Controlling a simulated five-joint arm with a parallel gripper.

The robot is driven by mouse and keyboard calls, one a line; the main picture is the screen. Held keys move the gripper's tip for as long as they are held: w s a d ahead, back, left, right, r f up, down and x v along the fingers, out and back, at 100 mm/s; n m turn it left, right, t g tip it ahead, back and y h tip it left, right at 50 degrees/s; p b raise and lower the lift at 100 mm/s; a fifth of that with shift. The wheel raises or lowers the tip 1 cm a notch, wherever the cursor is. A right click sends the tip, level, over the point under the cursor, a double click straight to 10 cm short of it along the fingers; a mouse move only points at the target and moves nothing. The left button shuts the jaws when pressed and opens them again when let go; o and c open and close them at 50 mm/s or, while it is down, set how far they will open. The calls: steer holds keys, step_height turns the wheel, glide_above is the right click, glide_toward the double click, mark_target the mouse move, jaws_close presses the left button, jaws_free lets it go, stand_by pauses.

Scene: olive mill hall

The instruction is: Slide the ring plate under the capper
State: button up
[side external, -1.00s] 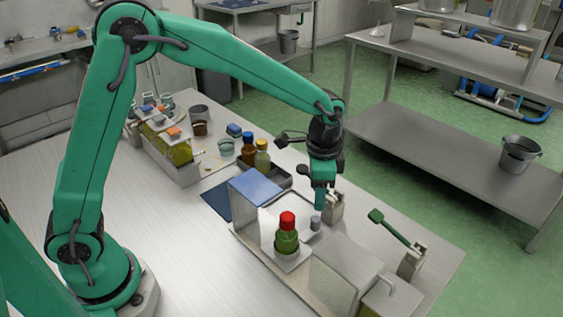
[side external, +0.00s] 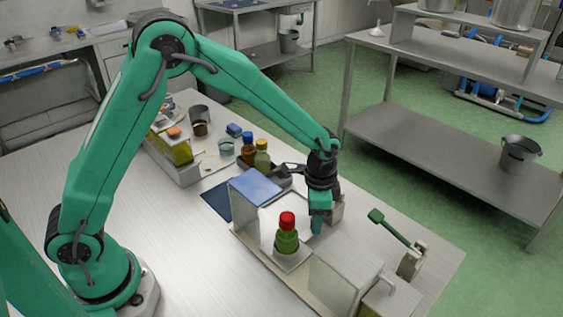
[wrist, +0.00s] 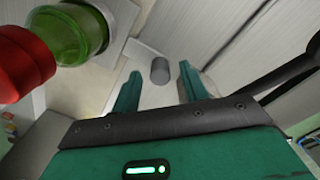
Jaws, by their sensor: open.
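A green bottle (side external: 287,242) with a red cap stands upright on a pale plate (side external: 291,262), which I take for the ring plate. The bottle also shows at the upper left of the wrist view (wrist: 82,32). My gripper (side external: 317,229) is low, just right of the bottle. In the wrist view my gripper (wrist: 160,72) is open, its fingers either side of a small grey knob (wrist: 159,70), with gaps showing. The fingers hide the knob in the side view. Whether the knob belongs to the plate is unclear. I cannot tell which part is the capper.
The bench's left part is clear.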

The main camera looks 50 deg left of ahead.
jaws_close()
steer(key=shift+a, duration=4.2)
jaws_free()
steer(key=shift+d+r, duration=0.1)
steer(key=shift+r, duration=0.05)
step_height(320, 180, up, 8)
steer(key=shift+f, duration=0.2)
